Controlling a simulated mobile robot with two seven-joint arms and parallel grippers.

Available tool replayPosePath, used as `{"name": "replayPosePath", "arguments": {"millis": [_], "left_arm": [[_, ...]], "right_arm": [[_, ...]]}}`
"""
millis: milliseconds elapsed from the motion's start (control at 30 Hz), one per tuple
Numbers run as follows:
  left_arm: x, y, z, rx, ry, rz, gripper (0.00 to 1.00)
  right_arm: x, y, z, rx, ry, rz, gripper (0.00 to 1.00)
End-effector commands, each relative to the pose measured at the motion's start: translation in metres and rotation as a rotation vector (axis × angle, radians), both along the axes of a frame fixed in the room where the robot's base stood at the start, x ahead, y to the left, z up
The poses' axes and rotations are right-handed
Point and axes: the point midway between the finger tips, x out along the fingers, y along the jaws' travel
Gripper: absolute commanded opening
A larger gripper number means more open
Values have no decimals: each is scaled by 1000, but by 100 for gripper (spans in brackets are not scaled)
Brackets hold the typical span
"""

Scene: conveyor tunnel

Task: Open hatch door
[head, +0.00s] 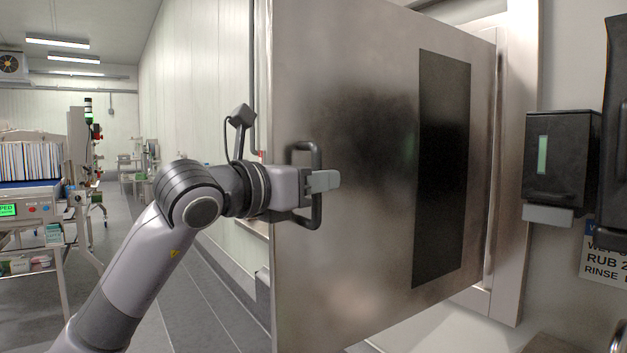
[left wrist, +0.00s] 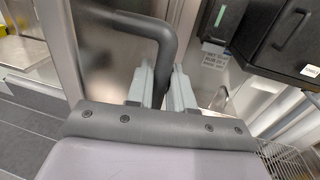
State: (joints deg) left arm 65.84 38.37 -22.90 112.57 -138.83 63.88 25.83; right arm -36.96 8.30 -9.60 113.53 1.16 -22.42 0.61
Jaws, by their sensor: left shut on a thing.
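The hatch door (head: 350,250) is a brushed metal panel with a dark vertical window (head: 443,170). It stands swung out from its frame (head: 512,200) on the wall, with the frame at its right side. A dark grey bar handle (head: 309,153) sits near the door's left edge. My left gripper (head: 322,182) is shut on the handle. In the left wrist view the handle (left wrist: 165,40) comes down between the two fingers (left wrist: 161,88), and the door surface (left wrist: 110,55) lies behind it. The hatch opening is mostly hidden by the door. My right gripper is not in view.
The grey floor (head: 195,310) between is clear.

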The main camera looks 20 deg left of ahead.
Motion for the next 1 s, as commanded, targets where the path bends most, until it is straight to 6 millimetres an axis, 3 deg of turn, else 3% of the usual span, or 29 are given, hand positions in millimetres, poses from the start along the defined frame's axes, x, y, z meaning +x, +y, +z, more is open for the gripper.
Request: {"name": "replayPosePath", "arguments": {"millis": [567, 600, 633, 1000], "left_arm": [[1, -1, 1, 0, -1, 2, 0], [1, -1, 1, 0, -1, 2, 31], [1, -1, 1, 0, -1, 2, 37], [-4, 2, 0, 0, -3, 2, 37]], "right_arm": [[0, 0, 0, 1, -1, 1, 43], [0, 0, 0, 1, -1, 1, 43], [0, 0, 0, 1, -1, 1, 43], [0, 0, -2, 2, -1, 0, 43]]}}
